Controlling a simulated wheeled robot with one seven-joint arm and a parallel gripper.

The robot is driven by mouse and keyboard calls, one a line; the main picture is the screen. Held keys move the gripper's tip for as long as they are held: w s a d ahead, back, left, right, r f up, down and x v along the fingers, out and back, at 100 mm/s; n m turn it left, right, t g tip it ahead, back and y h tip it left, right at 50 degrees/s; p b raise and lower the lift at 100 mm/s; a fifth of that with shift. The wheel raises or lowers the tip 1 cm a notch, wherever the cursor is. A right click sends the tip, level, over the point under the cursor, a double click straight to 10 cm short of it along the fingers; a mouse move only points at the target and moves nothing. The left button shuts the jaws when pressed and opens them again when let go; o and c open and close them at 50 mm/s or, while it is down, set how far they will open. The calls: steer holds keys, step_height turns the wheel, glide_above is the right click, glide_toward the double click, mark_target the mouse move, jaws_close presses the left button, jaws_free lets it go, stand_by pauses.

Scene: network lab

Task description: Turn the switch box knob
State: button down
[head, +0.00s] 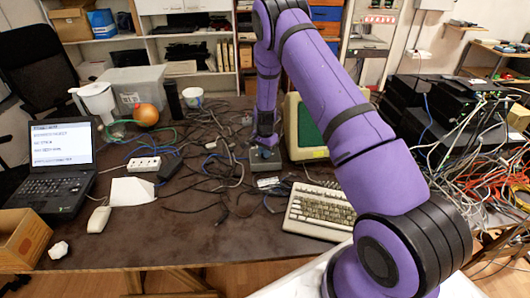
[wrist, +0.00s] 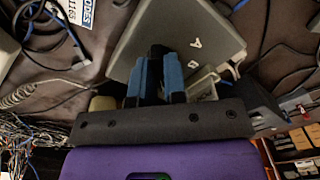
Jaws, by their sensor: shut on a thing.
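The switch box (wrist: 205,30) is a grey box with the letters A and B on its top. In the head view the switch box (head: 265,161) sits on the dark table under my gripper (head: 265,143). In the wrist view my gripper (wrist: 159,68) points down at the box top, its blue-padded fingers close together beside the letters. The fingers are shut on the knob, which they mostly hide. I cannot tell which letter the knob points to.
Many loose cables (head: 205,165) lie around the box. A beige keyboard (head: 319,209) and a beige monitor (head: 300,130) stand close on its right. A laptop (head: 55,165), a power strip (head: 143,164) and an orange ball (head: 146,115) are at left. The table front is mostly clear.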

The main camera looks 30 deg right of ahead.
steer(key=shift+m, duration=1.5)
steer(key=c, duration=1.2)
jaws_free()
steer(key=shift+o, duration=0.2)
steer(key=shift+r, duration=0.1)
step_height(320, 180, up, 11)
